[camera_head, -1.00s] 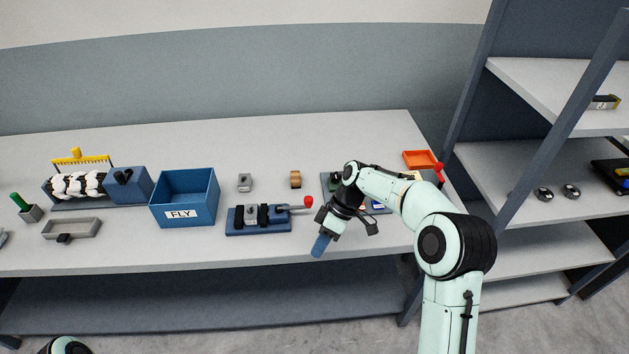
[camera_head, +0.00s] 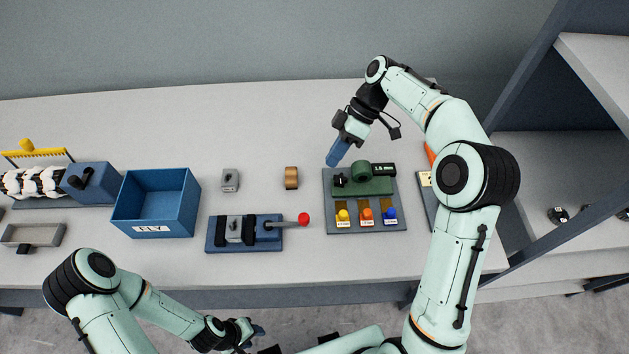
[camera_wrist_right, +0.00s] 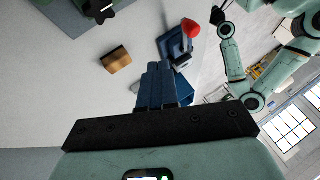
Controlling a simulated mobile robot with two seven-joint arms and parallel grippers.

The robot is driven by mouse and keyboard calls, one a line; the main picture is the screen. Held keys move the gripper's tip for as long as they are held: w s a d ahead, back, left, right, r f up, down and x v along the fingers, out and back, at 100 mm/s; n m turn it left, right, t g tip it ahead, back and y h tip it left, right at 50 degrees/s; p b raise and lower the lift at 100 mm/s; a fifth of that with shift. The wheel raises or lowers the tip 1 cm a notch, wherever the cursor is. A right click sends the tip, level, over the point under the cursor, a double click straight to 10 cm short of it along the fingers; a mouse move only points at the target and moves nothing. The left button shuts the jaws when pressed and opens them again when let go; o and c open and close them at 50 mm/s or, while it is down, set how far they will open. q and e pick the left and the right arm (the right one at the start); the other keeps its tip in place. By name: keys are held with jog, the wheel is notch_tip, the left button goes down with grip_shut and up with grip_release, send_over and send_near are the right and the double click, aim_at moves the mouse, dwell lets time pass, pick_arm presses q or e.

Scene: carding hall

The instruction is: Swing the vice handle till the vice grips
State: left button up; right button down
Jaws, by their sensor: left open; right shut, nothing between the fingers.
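The vice (camera_head: 218,246) has a blue base and dark jaws, with a small grey block (camera_head: 235,228) sitting between them. Whether the jaws touch the block is too small to tell. Its handle (camera_head: 288,222) points right and ends in a red knob (camera_head: 304,219). In the right wrist view the red knob (camera_wrist_right: 192,29) shows beyond my fingertips. My right gripper (camera_head: 333,160) is shut and empty, behind and right of the knob and apart from it; its blue fingers (camera_wrist_right: 157,85) lie together in the wrist view. My left gripper (camera_head: 258,331) is open and empty, low in front of the table.
A blue bin labelled FLY (camera_head: 124,222) stands left of the vice. A grey block (camera_head: 230,181) and a brass-coloured piece (camera_head: 291,178) lie behind it. A grey board (camera_head: 333,222) with coloured knobs lies to the right. A shelf rack (camera_head: 545,190) stands at far right.

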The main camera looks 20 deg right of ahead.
jog(key=b+x, duration=0.1)
jog(key=x, duration=0.9)
jog(key=shift+s+a+f, duration=0.1)
jog(key=shift+s+a, duration=0.05)
jog(key=shift+s, duration=0.1)
pick_arm(q)
jog(key=shift+s+f, duration=1)
jog(key=shift+f, duration=0.05)
pick_arm(e)
jog(key=s+a, duration=0.1)
jog(key=s, duration=0.2)
jog(key=shift+s+a, duration=0.1)
jog(key=shift+a, duration=0.3)
pick_arm(q)
jog(key=shift+f+b, duration=0.15)
jog(key=shift+b, duration=0.2)
